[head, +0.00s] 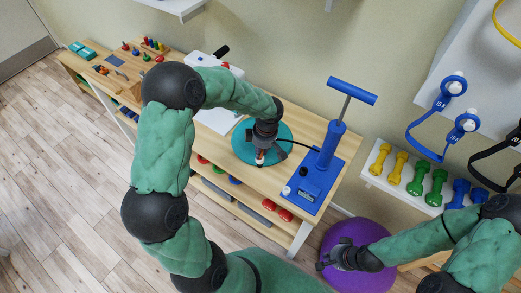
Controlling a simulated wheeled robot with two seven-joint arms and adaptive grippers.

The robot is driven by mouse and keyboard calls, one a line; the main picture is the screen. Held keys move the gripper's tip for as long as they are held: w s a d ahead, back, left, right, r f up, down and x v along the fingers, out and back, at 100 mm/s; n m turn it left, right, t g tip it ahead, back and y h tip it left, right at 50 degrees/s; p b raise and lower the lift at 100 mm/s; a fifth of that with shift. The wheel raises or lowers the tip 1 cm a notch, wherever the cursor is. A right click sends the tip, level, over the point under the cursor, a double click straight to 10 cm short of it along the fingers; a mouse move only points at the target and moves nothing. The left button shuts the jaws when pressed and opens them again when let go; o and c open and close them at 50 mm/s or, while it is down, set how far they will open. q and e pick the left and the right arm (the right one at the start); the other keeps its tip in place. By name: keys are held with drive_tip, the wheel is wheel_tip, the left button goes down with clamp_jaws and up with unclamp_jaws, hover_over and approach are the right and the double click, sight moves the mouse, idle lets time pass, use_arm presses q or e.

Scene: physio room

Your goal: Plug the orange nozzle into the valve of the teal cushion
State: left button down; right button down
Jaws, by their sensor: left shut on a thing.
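The teal cushion (243,153) is a round disc lying flat on the wooden bench. My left gripper (261,158) points down over the cushion's right-hand part and is shut on the orange nozzle, of which only a small reddish-orange bit shows between the fingers. A black hose (299,145) runs from the blue pump (322,172) to the gripper. The valve is hidden by the gripper or too small to make out, so I cannot tell whether the nozzle touches it. My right gripper (331,256) is empty, fingers apart, in front of the purple ball.
The blue pump with its tall T-handle stands right of the cushion. A white board (216,119) lies behind it. A purple ball (362,236) is on the floor at the right. Dumbbells (416,181) sit on a white wall shelf. Bare bench shows around the cushion's front.

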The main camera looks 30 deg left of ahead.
use_arm(q)
drive_tip(key=shift+f+b, duration=0.4)
drive_tip(key=shift+b, duration=0.25)
idle(0.3)
drive_tip(key=c, duration=1)
unclamp_jaws()
drive_tip(key=shift+o, duration=0.2)
drive_tip(key=shift+r, duration=0.15)
drive_tip(key=shift+r+p, duration=1.55)
drive_tip(key=shift+r, duration=1.85)
